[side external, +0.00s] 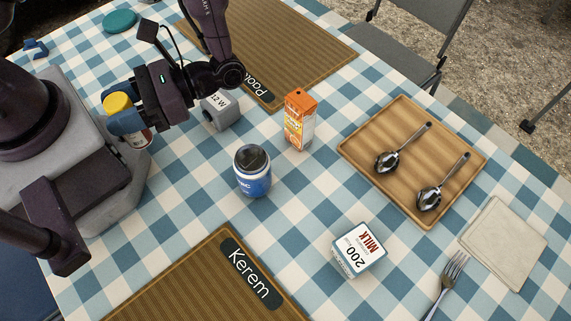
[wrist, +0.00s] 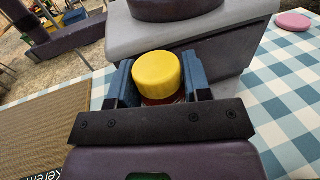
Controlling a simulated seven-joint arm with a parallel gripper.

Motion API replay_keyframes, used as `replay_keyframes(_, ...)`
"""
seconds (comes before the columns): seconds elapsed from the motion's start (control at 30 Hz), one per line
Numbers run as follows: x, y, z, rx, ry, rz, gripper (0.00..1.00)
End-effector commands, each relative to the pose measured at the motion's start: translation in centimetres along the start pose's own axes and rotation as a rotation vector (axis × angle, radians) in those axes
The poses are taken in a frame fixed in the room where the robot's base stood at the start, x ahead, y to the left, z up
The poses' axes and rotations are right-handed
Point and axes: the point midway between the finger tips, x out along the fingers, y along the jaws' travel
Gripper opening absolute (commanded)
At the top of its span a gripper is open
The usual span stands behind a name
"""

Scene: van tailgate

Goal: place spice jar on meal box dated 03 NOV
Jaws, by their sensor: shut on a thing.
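The spice jar has a yellow lid and a reddish body. In the side external view the jar (side external: 117,103) is at the left, between the blue fingers of my gripper (side external: 127,121), close to my base. In the wrist view the jar (wrist: 158,72) is upright between both fingers of my gripper (wrist: 160,85). My gripper is shut on it, and the fingers and palm hide much of its body. I cannot tell whether its bottom touches the table. No box with a readable 03 NOV label shows in either view.
A grey box marked 12 W (side external: 221,110) stands just right of my gripper. Beyond are a blue-white jar (side external: 252,172), a juice carton (side external: 299,120), a milk box (side external: 359,250) and a wooden tray (side external: 357,150) with two spoons. Checked cloth between them is clear.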

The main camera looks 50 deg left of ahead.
Motion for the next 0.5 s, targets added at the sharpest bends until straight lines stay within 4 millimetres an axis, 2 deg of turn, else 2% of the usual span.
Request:
replay_keyframes(0.1, -1.1, 4.9, 0.9, 0.001, 0.002, 0.231, 0.18)
replay_keyframes(0.3, -4.5, 12.5, 3.5, 0.000, 0.006, 0.604, 0.18)
replay_keyframes(0.5, -9.0, 18.2, 7.0, 0.000, 0.007, 0.933, 0.18)
